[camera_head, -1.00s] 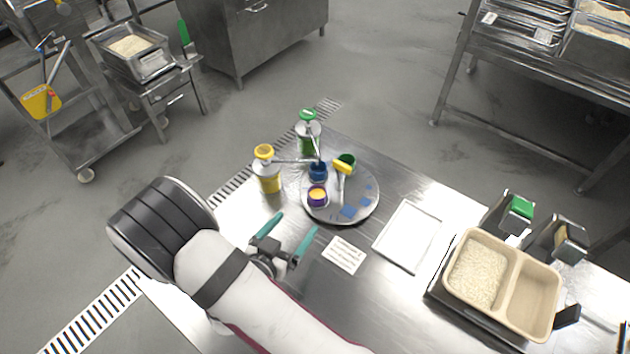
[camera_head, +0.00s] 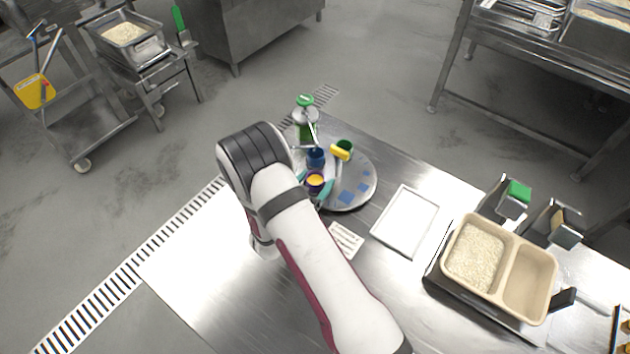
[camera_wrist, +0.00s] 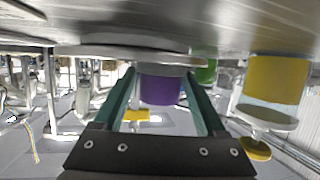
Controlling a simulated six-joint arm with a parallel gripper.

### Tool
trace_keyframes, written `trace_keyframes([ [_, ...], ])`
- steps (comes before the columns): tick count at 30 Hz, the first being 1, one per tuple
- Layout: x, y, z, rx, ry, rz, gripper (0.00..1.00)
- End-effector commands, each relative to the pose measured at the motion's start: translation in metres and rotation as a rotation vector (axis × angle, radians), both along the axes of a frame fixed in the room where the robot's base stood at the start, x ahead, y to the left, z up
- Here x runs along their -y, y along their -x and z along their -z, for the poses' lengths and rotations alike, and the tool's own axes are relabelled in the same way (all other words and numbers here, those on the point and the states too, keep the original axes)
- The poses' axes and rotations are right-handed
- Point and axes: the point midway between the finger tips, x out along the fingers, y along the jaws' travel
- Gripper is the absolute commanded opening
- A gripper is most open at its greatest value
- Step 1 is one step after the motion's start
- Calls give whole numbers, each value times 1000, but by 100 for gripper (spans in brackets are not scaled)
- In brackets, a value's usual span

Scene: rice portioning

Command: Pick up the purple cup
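The purple cup (camera_head: 315,183), with orange-yellow contents, stands on a round metal tray (camera_head: 352,200) in the head view. My gripper (camera_head: 318,186) is at the cup, with one teal finger on either side of it. In the wrist view, which looks upside down, the purple cup (camera_wrist: 160,90) sits between the two fingers of my gripper (camera_wrist: 161,85). The fingers look open around it, and I cannot see firm contact. My arm hides part of the table to the left of the cup.
A green-topped dispenser (camera_head: 305,120) stands behind. An empty white tray (camera_head: 405,221) lies to the right.

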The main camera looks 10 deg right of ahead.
Motion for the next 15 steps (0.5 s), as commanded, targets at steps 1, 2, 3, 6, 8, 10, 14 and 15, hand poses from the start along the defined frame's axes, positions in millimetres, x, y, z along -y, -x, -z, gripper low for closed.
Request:
trace_keyframes([
  [1,0,0,0,0,0,0,63],
  [2,0,0,0,0,0,0,58],
  [3,0,0,0,0,0,0,51],
  [6,0,0,0,0,0,0,33],
  [8,0,0,0,0,0,0,22],
  [10,0,0,0,0,0,0,9],
  [14,0,0,0,0,0,0,0],
  [15,0,0,0,0,0,0,0],
])
